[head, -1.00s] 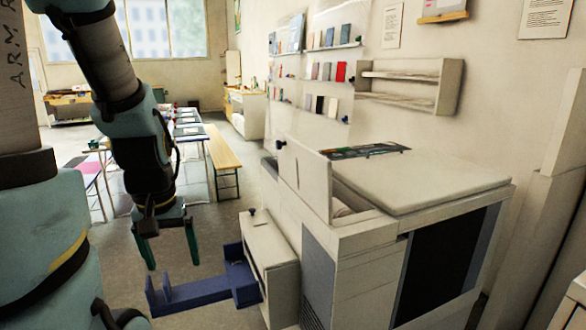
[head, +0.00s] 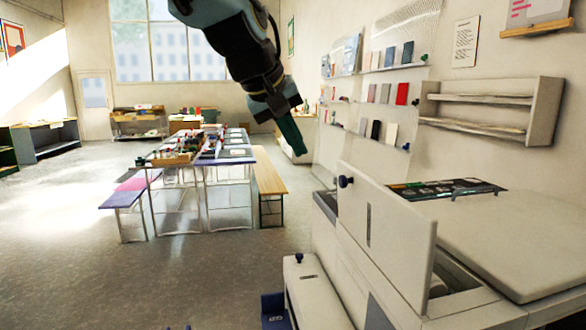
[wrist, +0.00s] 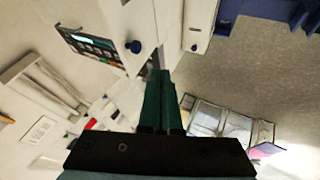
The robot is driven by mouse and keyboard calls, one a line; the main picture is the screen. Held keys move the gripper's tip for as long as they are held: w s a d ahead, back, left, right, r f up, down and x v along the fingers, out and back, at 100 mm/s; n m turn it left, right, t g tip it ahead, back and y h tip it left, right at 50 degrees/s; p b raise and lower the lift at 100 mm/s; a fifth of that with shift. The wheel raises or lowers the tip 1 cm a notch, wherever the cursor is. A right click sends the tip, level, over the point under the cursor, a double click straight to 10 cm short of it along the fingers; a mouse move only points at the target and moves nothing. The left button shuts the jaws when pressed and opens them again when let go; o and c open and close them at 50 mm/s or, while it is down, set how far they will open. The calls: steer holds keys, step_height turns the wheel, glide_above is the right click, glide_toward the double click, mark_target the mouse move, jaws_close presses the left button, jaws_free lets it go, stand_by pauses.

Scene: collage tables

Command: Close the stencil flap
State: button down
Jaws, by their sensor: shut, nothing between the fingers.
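The stencil flap (head: 388,240) is a cream panel with a dark blue knob (head: 346,181) near its upper left corner. It stands raised, nearly upright, on the left part of the white printing machine (head: 520,235). My gripper (head: 299,148) has green fingers, closed together and empty. In the head view it hangs above and left of the flap, pointing down, apart from it. In the wrist view the closed fingers (wrist: 163,75) point toward the machine, with a dark blue knob (wrist: 133,46) to their upper left.
A dark control panel (head: 445,188) lies on the machine behind the flap. A wall shelf (head: 490,105) and card racks (head: 385,90) are on the right wall. Worktables (head: 225,155) and a wooden bench (head: 268,175) stand back left. The floor (head: 130,275) at left is clear.

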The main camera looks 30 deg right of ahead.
steer(key=d+f+p, duration=0.4)
steer(key=d+f, duration=0.3)
steer(key=d, duration=0.2)
steer(key=shift+w+d+f, duration=0.2)
steer(key=shift+w+f, duration=0.15)
steer(key=shift+d, duration=0.1)
